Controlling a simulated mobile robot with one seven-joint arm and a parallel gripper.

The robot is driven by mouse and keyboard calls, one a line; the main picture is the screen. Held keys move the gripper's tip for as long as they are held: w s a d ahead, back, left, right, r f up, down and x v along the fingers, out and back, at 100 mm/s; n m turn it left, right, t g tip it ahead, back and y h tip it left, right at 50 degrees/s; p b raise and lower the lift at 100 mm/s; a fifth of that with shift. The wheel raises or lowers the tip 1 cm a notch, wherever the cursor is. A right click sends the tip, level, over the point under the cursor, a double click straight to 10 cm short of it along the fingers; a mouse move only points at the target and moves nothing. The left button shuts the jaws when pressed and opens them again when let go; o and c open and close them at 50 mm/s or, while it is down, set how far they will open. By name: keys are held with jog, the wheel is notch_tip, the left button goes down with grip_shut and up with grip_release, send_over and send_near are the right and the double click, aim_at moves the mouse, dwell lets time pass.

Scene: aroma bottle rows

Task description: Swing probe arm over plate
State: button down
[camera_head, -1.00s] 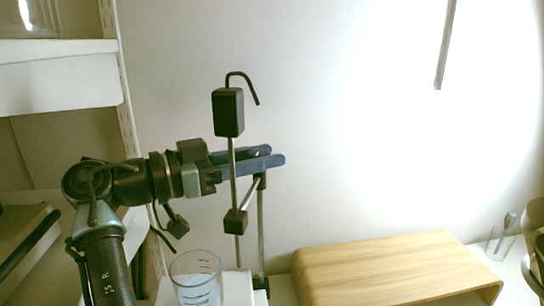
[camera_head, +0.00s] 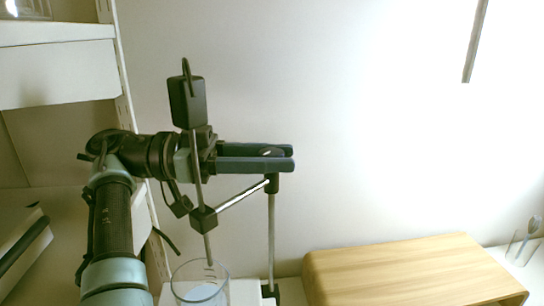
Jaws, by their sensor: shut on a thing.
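My gripper (camera_head: 292,158), with dark blue fingers, is level and points right. It is shut on a small part at the top of the probe stand, mostly hidden between the fingers. The stand's thin post (camera_head: 271,235) rises below the fingertips. From its black top joint, the probe arm (camera_head: 243,195) runs left to a black clamp block (camera_head: 203,220). This holds a thin, slightly tilted probe rod with a black box (camera_head: 187,101) and a hook on top. The rod's lower end is near the rim of a clear beaker (camera_head: 202,288). The white plate (camera_head: 243,293) shows partly at the bottom edge.
A wooden box-like stand (camera_head: 410,270) is at lower right, with a glass holding a spoon (camera_head: 525,240) beyond it. White shelving (camera_head: 60,72) stands at left, close to my arm. The wall area between is clear.

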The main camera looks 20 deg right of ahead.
jog(key=shift+g, duration=0.3)
dwell(0.5)
jog(key=shift+c, duration=2.2)
grip_release()
jog(key=shift+d, duration=0.1)
jog(key=shift+n+t, duration=0.6)
jog(key=shift+t, duration=0.6)
